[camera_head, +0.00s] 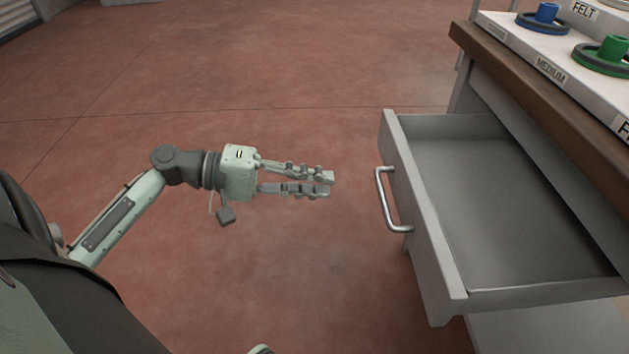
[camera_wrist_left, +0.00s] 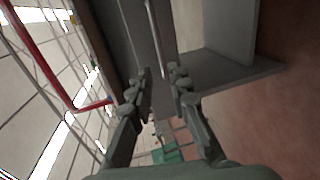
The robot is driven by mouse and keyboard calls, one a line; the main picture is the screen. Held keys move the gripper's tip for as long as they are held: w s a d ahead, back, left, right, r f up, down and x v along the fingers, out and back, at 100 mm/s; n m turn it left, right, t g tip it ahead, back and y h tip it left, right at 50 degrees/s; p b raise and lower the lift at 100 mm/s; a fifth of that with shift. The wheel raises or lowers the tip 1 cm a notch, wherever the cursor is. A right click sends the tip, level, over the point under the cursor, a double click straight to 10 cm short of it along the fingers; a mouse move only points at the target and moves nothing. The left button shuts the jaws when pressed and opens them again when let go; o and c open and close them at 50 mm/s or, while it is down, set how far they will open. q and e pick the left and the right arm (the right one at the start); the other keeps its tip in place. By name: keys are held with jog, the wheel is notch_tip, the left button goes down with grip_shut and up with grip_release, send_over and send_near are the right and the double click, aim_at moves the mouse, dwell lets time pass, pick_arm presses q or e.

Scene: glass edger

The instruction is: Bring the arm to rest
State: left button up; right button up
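My left gripper (camera_head: 331,184) is in the middle of the head view, pointing right, with its two fingers apart and nothing between them. A clear gap separates it from the metal handle (camera_head: 384,205) of the grey drawer (camera_head: 436,245). The drawer is pulled out of the workbench and looks empty inside. In the left wrist view the two fingertips (camera_wrist_left: 160,72) are also apart, with the handle (camera_wrist_left: 156,38) beyond them. My right gripper does not show.
The workbench top (camera_head: 535,80) carries a white board (camera_head: 515,36) with a blue wheel (camera_head: 543,18), a green wheel (camera_head: 606,55) and labels. The open drawer juts out at the right. The reddish floor (camera_head: 290,85) around my left arm is clear.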

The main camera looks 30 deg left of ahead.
pick_arm(q)
jog(key=s+a+f+m+g+y, duration=0.1)
jog(key=s+f+m+g+y, duration=0.2)
jog(key=f, duration=1.2)
jog(key=s+f+m+g+y, duration=0.3)
jog(key=s+f+m+y, duration=0.2)
jog(key=f, duration=1.1)
jog(key=shift+s+a+m+y+p, duration=0.4)
jog(key=shift+s+y, duration=1.45)
jog(key=shift+y, duration=1.15)
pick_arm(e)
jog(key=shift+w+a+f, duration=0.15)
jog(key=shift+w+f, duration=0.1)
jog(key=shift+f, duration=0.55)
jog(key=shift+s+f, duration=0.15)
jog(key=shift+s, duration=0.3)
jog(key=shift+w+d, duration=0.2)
